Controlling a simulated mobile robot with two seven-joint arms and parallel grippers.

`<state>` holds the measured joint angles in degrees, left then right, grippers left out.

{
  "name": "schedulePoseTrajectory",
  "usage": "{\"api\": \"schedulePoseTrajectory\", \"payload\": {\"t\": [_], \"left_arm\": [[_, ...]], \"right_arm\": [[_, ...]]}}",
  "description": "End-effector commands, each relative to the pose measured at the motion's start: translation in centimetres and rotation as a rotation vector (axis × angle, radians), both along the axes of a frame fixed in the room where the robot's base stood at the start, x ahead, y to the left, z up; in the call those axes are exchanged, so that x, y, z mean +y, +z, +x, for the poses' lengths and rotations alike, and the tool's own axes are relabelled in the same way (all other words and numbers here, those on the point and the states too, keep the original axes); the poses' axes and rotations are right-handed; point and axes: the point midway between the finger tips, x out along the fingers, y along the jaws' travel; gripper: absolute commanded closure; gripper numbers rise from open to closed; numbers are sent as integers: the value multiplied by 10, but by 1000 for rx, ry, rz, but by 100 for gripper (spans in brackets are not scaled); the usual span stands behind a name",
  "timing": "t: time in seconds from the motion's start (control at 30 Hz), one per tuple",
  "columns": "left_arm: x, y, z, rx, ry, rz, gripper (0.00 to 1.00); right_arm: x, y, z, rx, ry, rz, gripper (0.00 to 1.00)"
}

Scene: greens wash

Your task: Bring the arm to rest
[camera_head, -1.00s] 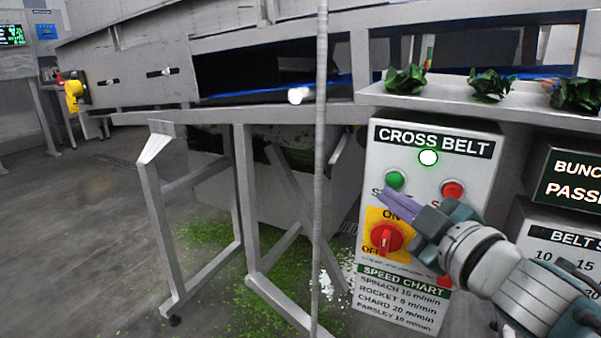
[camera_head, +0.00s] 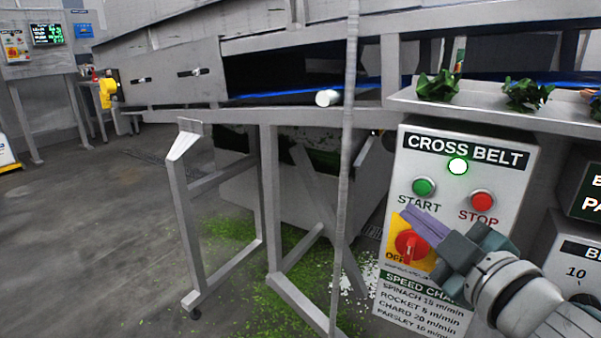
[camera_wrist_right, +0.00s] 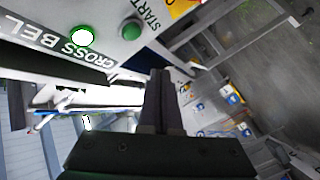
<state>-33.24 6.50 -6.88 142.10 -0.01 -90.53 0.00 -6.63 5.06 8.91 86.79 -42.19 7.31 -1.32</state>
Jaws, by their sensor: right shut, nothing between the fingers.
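My right gripper (camera_head: 424,226) comes in from the lower right in the head view. Its purple-grey fingers are closed together with nothing between them. The fingertips are in front of the CROSS BELT control box (camera_head: 405,172), over part of the red rotary switch (camera_head: 409,245) on its yellow plate. I cannot tell how wide the gap to the box is. In the right wrist view the shut fingers (camera_wrist_right: 160,88) point past the box, with the green START button (camera_wrist_right: 131,29) and the lit white lamp (camera_wrist_right: 81,36) at upper left. My left gripper is not in view.
A conveyor frame (camera_head: 190,90) spans the back, with a thin grey post (camera_head: 348,180) in front. Bunches of greens (camera_head: 437,87) lie on a ledge (camera_head: 480,110) above the box. Frame legs (camera_head: 185,220) stand left of it. The floor (camera_head: 90,220) at left is open.

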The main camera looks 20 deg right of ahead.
Motion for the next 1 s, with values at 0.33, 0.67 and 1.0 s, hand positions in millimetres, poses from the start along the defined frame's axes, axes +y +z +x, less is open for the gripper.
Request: {"api": "schedulePoseTrajectory", "payload": {"t": [0.33, 0.67, 1.0], "left_arm": [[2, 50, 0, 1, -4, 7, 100], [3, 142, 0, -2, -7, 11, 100], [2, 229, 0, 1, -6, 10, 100]], "right_arm": [[-16, 42, -27, 138, -178, 137, 100], [38, 86, -155, 733, -398, 523, 100], [93, 175, -249, 1127, -374, 622, 100]]}}
